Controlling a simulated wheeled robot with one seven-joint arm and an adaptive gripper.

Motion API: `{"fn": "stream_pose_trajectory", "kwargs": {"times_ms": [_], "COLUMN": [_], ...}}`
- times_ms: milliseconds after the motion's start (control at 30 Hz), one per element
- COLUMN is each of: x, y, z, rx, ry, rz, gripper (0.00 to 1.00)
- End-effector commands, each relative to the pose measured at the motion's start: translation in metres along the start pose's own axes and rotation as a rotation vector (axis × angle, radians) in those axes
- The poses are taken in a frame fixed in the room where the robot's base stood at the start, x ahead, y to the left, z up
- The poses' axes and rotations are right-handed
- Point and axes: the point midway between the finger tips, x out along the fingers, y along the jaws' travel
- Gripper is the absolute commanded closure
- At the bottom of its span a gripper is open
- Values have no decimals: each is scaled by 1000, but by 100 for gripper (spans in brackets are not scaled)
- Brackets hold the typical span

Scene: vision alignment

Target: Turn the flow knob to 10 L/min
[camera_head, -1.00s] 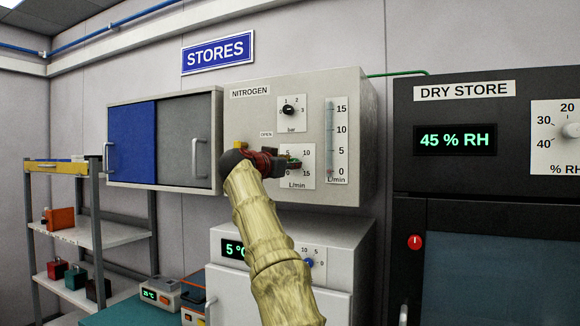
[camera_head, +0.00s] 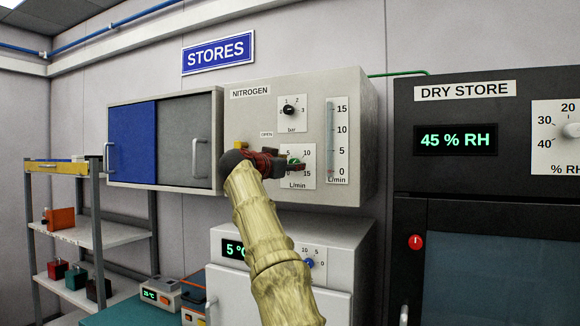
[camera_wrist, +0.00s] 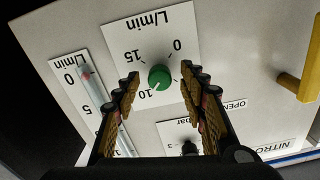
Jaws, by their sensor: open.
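The green flow knob (camera_wrist: 159,77) sits on a white L/min dial plate (camera_wrist: 178,18) marked 0, 10 and 15; the 5 is hidden by a finger in the wrist view. The knob's pale pointer mark appears to face the 10, though it is small. My gripper (camera_wrist: 160,76) is open, one finger on each side of the knob, with visible gaps. In the head view, my gripper (camera_head: 285,165) is in front of the nitrogen panel (camera_head: 248,112) and partly covers the green knob (camera_head: 294,160).
A flow tube (camera_wrist: 96,92) stands beside the dial, its red float near 0. The black bar knob (camera_head: 288,109) is above the flow dial. A yellow handle (camera_wrist: 300,85) projects from the panel beside the OPEN label. The dry store (camera_head: 460,180) stands to the right.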

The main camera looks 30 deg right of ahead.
Motion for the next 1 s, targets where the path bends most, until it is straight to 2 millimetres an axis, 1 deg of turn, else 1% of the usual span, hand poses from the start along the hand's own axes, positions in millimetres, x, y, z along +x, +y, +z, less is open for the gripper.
{"fn": "stream_pose_trajectory", "kwargs": {"times_ms": [233, 433, 633, 1000], "x": [-2, -15, -36, -90], "y": [0, 0, 0, -1], "z": [-1, -1, -1, 0], "rx": [0, 0, -1, -1], "ry": [1, -1, 0, -1], "rz": [0, -1, -2, -3], "gripper": [58, 58, 58, 58]}}
